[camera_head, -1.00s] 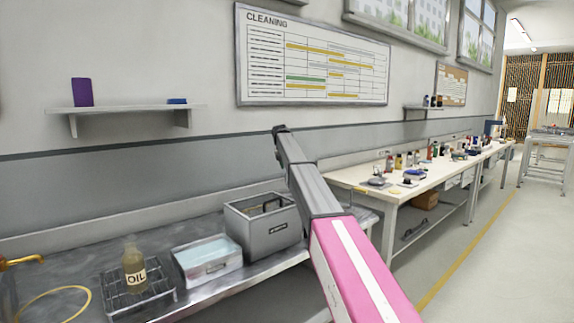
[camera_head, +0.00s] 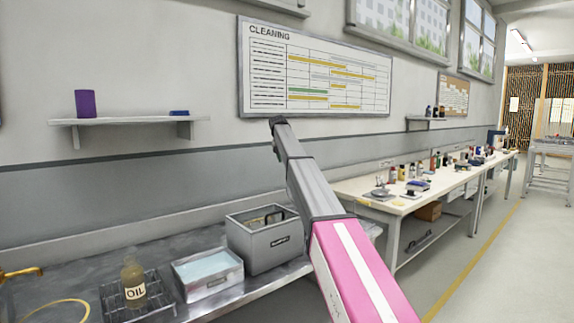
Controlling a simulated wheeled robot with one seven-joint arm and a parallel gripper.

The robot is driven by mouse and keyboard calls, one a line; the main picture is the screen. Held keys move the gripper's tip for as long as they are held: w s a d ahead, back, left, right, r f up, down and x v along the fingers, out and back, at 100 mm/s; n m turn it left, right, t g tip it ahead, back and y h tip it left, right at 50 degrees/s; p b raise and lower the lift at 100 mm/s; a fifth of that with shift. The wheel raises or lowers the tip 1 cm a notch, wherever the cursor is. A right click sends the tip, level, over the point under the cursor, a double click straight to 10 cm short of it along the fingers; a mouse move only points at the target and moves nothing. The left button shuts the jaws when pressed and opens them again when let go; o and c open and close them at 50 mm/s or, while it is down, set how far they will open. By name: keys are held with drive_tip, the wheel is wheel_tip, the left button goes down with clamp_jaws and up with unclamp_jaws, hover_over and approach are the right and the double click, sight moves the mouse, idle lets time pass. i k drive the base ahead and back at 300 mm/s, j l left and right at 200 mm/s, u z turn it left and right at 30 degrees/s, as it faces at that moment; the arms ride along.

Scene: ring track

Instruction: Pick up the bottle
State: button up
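A brown-yellow bottle (camera_head: 133,280) with an OIL label stands upright on a dark wire rack (camera_head: 158,303) at the left end of the metal counter. My arm, with a pink and white link, reaches up from the lower right. Its far end (camera_head: 278,122) is in front of the wall below the cleaning chart, well to the right of the bottle and higher in the picture. The fingers are too small and dark to make out, so I cannot tell whether my gripper is open.
A tray of pale liquid (camera_head: 208,289) and a grey box (camera_head: 267,255) stand right of the rack on the metal counter (camera_head: 90,268). A brass tap (camera_head: 22,273) and yellow hose (camera_head: 62,303) are at far left. A white bench (camera_head: 350,187) with several bottles stands right. Floor at right is clear.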

sight(134, 283)
drive_tip(key=k+l, duration=0.1)
drive_tip(key=k, duration=0.4)
drive_tip(key=k+l, duration=0.1)
drive_tip(key=k, duration=0.4)
